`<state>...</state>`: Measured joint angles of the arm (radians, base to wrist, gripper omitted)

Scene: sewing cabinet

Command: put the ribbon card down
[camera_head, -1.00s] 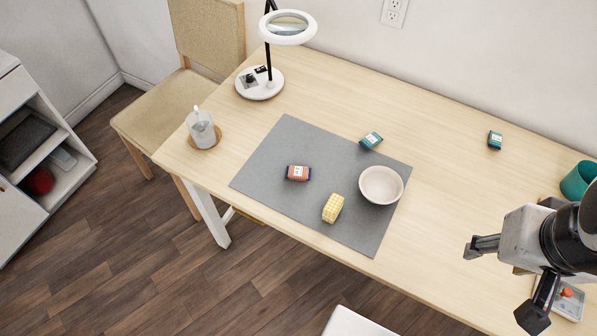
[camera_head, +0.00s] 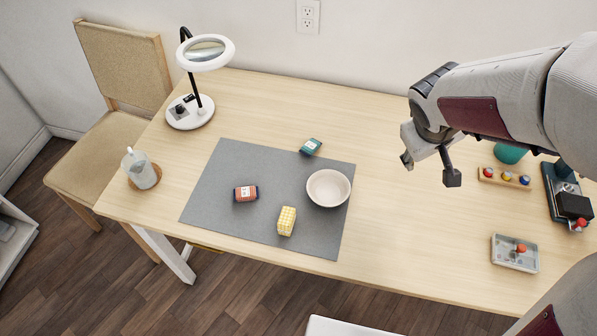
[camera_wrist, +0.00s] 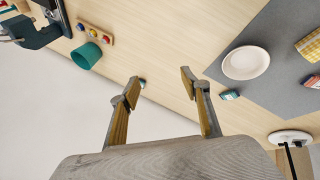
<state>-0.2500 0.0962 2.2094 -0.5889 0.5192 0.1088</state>
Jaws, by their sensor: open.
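My gripper (camera_head: 429,168) is open over the table, right of the grey mat. The wrist view shows nothing between its fingers (camera_wrist: 160,86). A small teal block with a pale label (camera_head: 311,146) lies at the mat's back edge; it also shows in the wrist view (camera_wrist: 229,95). A second small teal piece (camera_wrist: 142,83) shows just past the left finger in the wrist view, apart from the jaws as far as I can tell. My arm hides it in the head view. I cannot tell which piece is the ribbon card.
A magnifier lamp (camera_head: 190,112) and a jug (camera_head: 140,168) stand left. A teal cup (camera_head: 510,153), a peg rack (camera_head: 504,178) and a grey tray (camera_head: 515,254) stand right.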

